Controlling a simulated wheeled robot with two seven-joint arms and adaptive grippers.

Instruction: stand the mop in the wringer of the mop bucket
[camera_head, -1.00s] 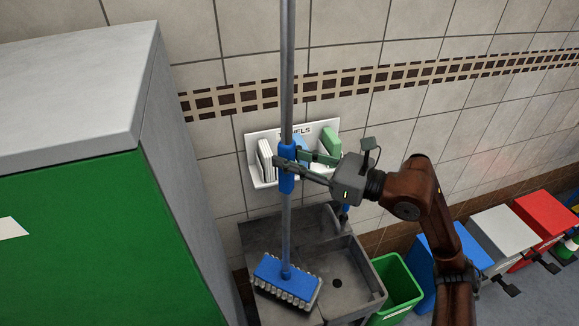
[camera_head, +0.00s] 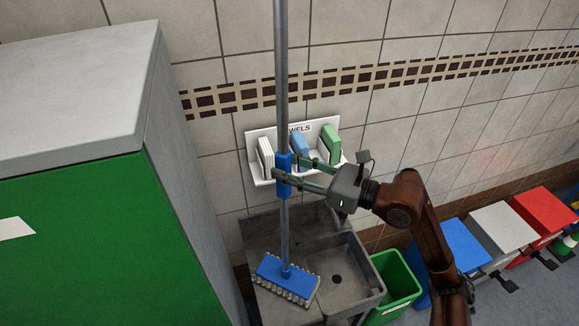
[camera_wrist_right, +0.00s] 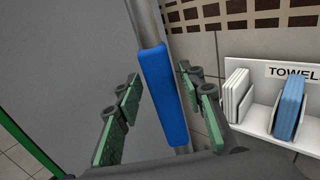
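The mop stands nearly upright in the head view, with a grey pole (camera_head: 281,75), a blue grip sleeve (camera_head: 283,178) and a blue head (camera_head: 284,272) with a grey fringe. The head overlaps the left part of a grey two-part unit (camera_head: 367,283); I cannot tell whether it touches it. The unit's right basin has a dark round hole. I cannot make out a separate bucket or wringer. My right gripper (camera_head: 290,168) is around the blue sleeve. In the right wrist view its fingers (camera_wrist_right: 160,80) are spread either side of the sleeve (camera_wrist_right: 165,95), with gaps. My left gripper is not in view.
A tall green-and-grey cabinet (camera_head: 178,185) stands close on the left. A white towel rack (camera_head: 262,130) hangs on the tiled wall behind the pole. A green bin (camera_head: 398,285) stands right of the grey unit, with blue, white and red bins (camera_head: 545,210) beyond.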

